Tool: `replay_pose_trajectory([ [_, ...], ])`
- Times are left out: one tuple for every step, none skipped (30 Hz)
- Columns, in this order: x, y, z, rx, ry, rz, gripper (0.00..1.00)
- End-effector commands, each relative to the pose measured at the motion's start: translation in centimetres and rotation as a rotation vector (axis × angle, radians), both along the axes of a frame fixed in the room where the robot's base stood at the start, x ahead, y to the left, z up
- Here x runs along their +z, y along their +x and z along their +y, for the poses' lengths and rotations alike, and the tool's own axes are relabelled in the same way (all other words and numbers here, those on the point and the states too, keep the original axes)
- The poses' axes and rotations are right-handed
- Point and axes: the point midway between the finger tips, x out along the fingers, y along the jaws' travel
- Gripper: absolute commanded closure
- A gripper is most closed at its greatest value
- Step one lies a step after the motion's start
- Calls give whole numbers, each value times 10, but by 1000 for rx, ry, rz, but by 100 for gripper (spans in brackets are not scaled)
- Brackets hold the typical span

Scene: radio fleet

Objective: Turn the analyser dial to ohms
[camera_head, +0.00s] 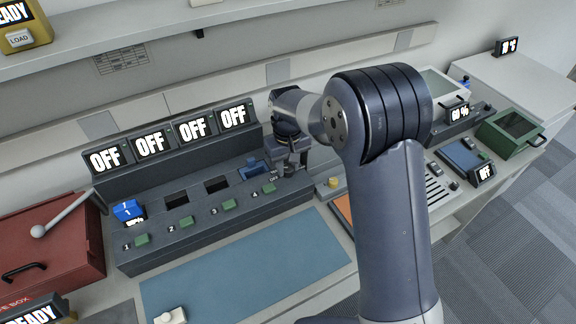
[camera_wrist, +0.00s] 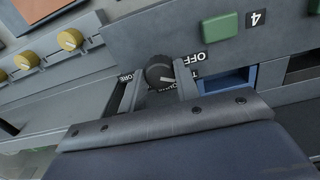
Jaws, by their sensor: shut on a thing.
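A small black dial (camera_wrist: 160,69) sits on the grey bank's right end in the wrist view. A white mark on it points toward the lower right of that view. Labels around it include OFF (camera_wrist: 186,57) and one ending in ORE; the others are partly hidden by a finger and the dial, and I cannot read ohms. My gripper (camera_wrist: 160,84) has one finger on each side of the dial and is shut on it. In the head view my gripper (camera_head: 291,160) reaches down at the bank's right end, hiding most of the dial.
The dark grey bank (camera_head: 225,222) has several OFF displays (camera_head: 150,144), green buttons and a blue battery (camera_head: 128,210) at its left. A red box (camera_head: 60,250) stands left. A blue mat (camera_head: 245,272) lies in front, mostly clear. A green case (camera_head: 508,133) stands right.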

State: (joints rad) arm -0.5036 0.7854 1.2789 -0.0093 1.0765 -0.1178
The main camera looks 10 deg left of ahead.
Motion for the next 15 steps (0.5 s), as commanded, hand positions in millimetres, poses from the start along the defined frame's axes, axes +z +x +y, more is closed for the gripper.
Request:
replay_pose_trajectory([
  [-1,0,0,-44,0,1,92],
  [-1,0,0,-73,0,0,92],
  [-1,0,0,-111,0,0,92],
  [-1,0,0,-139,0,0,92],
  [-1,0,0,-168,0,0,92],
  [-1,0,0,-206,-1,0,92],
  [-1,0,0,-234,0,0,92],
  [-1,0,0,-263,0,0,92],
  [0,0,0,-301,0,0,92],
  [0,0,0,-329,0,-1,92],
  [0,0,0,-358,1,-1,92],
  [0,0,0,-396,1,-1,92],
  [0,0,0,-424,1,-1,92],
  [0,0,1,-453,0,-1,92],
  [0,0,1,-490,1,-1,92],
])
